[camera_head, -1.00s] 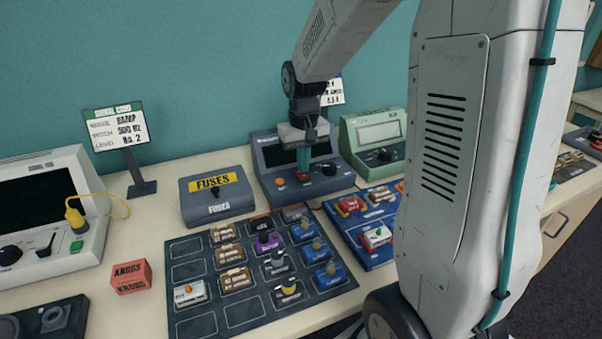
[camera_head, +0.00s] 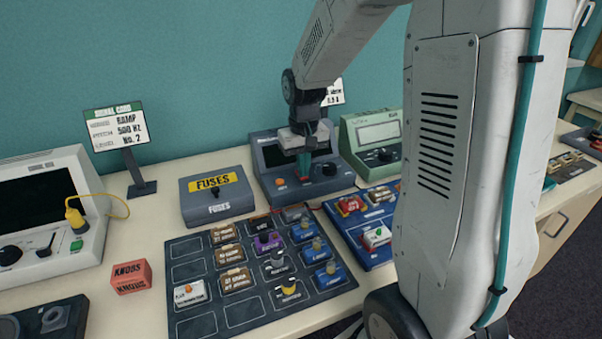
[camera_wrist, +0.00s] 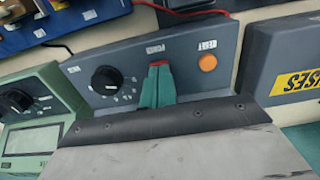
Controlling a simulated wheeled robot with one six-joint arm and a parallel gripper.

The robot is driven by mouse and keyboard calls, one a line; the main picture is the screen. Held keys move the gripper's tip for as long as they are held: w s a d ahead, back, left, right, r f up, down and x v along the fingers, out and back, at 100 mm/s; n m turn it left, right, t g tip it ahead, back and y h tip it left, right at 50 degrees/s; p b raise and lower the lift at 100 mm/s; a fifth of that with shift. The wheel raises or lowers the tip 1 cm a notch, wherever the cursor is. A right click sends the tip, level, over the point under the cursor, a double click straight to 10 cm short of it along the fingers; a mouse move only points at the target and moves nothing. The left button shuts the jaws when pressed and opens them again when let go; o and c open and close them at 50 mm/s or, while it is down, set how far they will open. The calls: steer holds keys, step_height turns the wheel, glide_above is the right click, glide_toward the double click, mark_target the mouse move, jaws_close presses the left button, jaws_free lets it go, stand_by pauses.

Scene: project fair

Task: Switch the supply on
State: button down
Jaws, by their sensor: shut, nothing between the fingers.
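The supply (camera_head: 268,186) is a dark grey-blue bench unit with a dark screen, standing at the back of the table. In the wrist view its sloping front panel (camera_wrist: 210,50) carries a black knob (camera_wrist: 106,80), an orange button (camera_wrist: 208,62) and a red switch (camera_wrist: 158,63) under a label that seems to read POWER. My gripper (camera_head: 304,178) is shut and empty, pointing down at the panel. Its teal fingertips (camera_wrist: 157,76) are right at the red switch and partly hide it. I cannot tell whether they touch it or which way the switch is set.
A fuses box (camera_head: 215,208) stands left of the supply and a green meter (camera_head: 356,146) right of it. In front lie a dark component tray (camera_head: 190,272) and a blue tray (camera_head: 352,238). A red lead runs close to the supply's front. Bare table shows at the left.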

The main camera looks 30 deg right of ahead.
steer(key=shift+r, duration=3.4)
steer(key=shift+s, duration=0.1)
steer(key=s, duration=0.2)
steer(key=s+a+g, duration=0.1)
steer(key=shift+f, duration=0.4)
steer(key=s+a+r, duration=0.2)
steer(key=s+a, duration=0.1)
steer(key=s, duration=0.4)
steer(key=s+a+r+n+t, duration=0.1)
steer(key=s+a+r, duration=0.1)
steer(key=s, duration=0.5)
steer(key=s+a+r+n+t, duration=0.1)
steer(key=s+a+r, duration=0.2)
steer(key=s, duration=0.4)
steer(key=shift+s+a, duration=0.25)
steer(key=shift+a, duration=0.55)
